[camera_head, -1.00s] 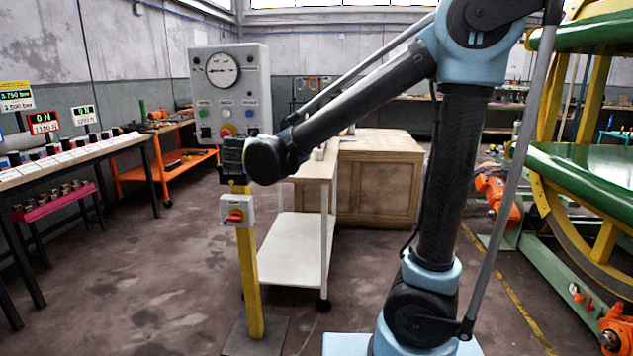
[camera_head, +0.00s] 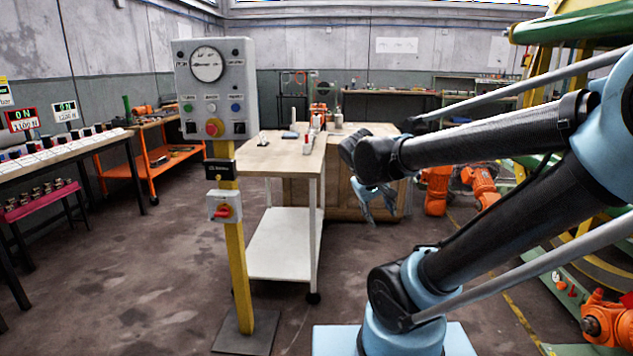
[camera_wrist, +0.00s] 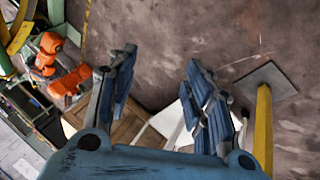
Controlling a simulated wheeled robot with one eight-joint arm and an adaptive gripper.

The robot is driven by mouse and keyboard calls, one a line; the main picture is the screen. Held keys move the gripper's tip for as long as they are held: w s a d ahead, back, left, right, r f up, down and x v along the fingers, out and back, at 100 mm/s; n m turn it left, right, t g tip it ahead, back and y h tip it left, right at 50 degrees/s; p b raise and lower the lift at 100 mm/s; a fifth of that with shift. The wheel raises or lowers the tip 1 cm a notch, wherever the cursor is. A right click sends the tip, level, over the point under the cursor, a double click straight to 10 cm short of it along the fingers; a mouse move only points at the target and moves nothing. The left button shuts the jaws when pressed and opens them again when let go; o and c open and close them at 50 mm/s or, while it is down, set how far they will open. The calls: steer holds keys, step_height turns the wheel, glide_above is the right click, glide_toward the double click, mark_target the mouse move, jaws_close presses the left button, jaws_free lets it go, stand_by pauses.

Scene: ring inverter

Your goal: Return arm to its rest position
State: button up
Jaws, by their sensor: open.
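My arm reaches in from the right side in the head view. My gripper (camera_head: 375,205) hangs pointing down in front of the wooden cabinet, right of the trolley, and clear of both. In the wrist view my gripper (camera_wrist: 165,75) shows two blue fingers spread apart with floor visible between them. It is open and empty. The control pedestal (camera_head: 213,90) stands to the left, apart from my gripper, with a gauge, buttons and a red switch on its yellow post. Its post also shows at the right of the wrist view (camera_wrist: 263,130).
A wooden-topped trolley (camera_head: 280,157) with a white lower shelf stands behind the pedestal. A wooden cabinet (camera_head: 325,199) is behind it. Orange machines (camera_head: 437,190) and a green and yellow rig stand on the right. A long bench (camera_head: 70,150) runs along the left. The floor between is clear.

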steer(key=s+f+m+g+y, duration=0.2)
steer(key=s+f+m+y, duration=0.1)
steer(key=s+f, duration=0.5)
steer(key=s+y, duration=0.1)
steer(key=s, duration=0.2)
steer(key=shift+s+d+f, duration=0.2)
steer(key=shift+s+d, duration=0.15)
steer(key=c, duration=0.3)
steer(key=shift+s+d, duration=0.1)
